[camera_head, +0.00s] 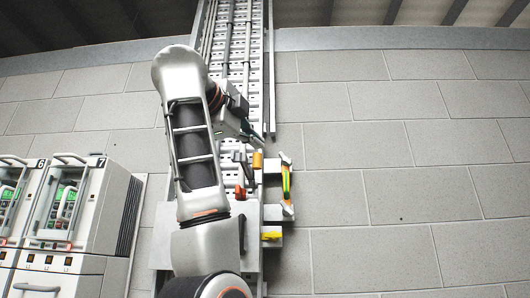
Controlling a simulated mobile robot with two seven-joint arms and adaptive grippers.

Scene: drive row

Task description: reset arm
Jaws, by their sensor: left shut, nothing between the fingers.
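My left arm rises through the middle of the camera_head view, bent at the top. Its gripper (250,131) is small and dark, in front of the perforated cable tray (266,60) on the wall. The fingers look closed, with nothing seen between them. The gripper appears above a pale tool rack (273,215) and apart from it; depth is hard to judge. My right gripper is not in view.
Cabinets numbered 6 (14,200) and 7 (75,205) stand at left. The block wall (400,190) at right is bare.

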